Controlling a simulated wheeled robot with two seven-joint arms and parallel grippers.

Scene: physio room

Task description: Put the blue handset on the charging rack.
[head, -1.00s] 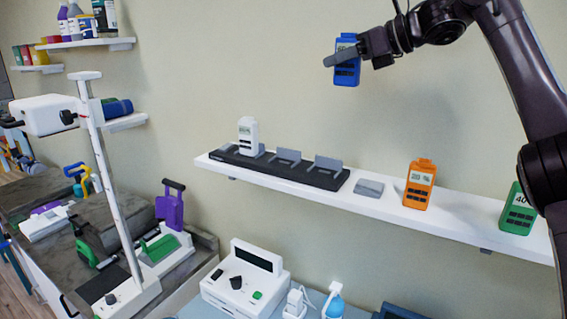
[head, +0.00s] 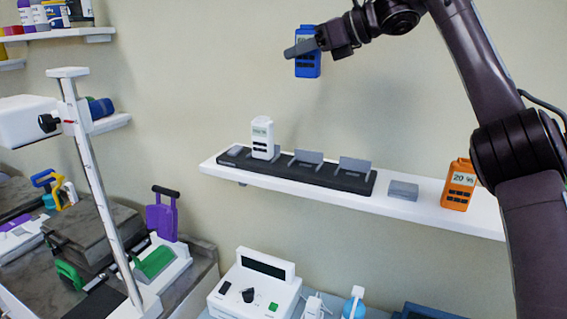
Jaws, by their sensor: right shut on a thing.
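The blue handset (head: 308,66) is held in my right gripper (head: 300,50), upright and well above the wall shelf. The gripper is shut on its upper part and hides some of its front. The black charging rack (head: 335,179) lies on the white shelf below, with several slots marked by grey backplates. A white handset (head: 262,138) stands in a slot toward the rack's left end. The slots to its right look empty. My left gripper is not in view.
An orange handset (head: 459,185) reading 20 % stands on the white shelf (head: 425,209), right of a small grey block (head: 403,190). A white machine (head: 256,284) sits below the shelf. A white stand with a pole (head: 97,185) is at left. The air above the rack is clear.

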